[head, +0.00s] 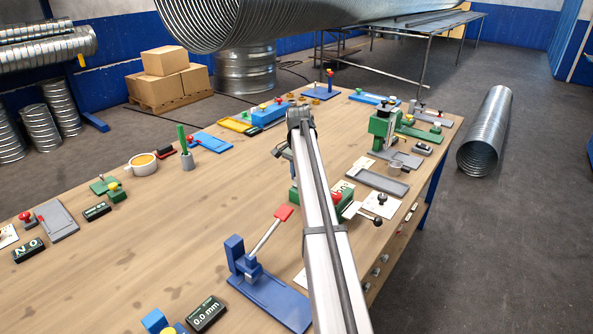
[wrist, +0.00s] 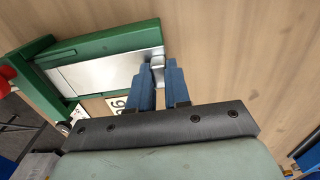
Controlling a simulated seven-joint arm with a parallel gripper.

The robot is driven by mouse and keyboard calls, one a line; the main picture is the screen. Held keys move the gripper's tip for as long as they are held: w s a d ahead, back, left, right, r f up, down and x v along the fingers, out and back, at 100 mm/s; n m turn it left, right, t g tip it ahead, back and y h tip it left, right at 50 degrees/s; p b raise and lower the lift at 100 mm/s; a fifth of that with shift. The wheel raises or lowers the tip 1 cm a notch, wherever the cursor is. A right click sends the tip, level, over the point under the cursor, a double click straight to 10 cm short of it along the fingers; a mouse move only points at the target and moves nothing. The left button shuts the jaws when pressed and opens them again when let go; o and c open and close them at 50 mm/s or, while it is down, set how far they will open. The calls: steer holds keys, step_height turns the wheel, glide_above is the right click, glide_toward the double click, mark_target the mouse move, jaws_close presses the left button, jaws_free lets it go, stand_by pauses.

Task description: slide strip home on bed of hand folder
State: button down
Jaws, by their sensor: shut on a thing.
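In the wrist view the green hand folder (wrist: 90,38) fills the upper left. A flat silver strip (wrist: 100,72) lies on its bed, between the green edges. My gripper (wrist: 158,68) has its two blue fingers closed around a small pale metal tab at the strip's right end. The fingers hide part of this tab. In the head view the hand folder (head: 345,203) is partly hidden behind my arm, and its red knob (head: 337,197) shows to the right. My gripper is mostly hidden there.
A blue lever tool (head: 270,295) with a red handle stands nearer on the wooden bench (head: 150,250). A grey tray (head: 379,181) and a green press (head: 383,130) stand to the right of the folder. The bench left of my arm has clear room.

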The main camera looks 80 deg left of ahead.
steer(key=shift+w+d+f, duration=0.15)
steer(key=shift+w+d, duration=1.45)
steer(key=shift+w+d+f, duration=0.1)
steer(key=shift+w+d, duration=0.05)
steer(key=shift+c, duration=2.2)
jaws_free()
steer(key=shift+r, duration=3.55)
steer(key=shift+w, duration=0.1)
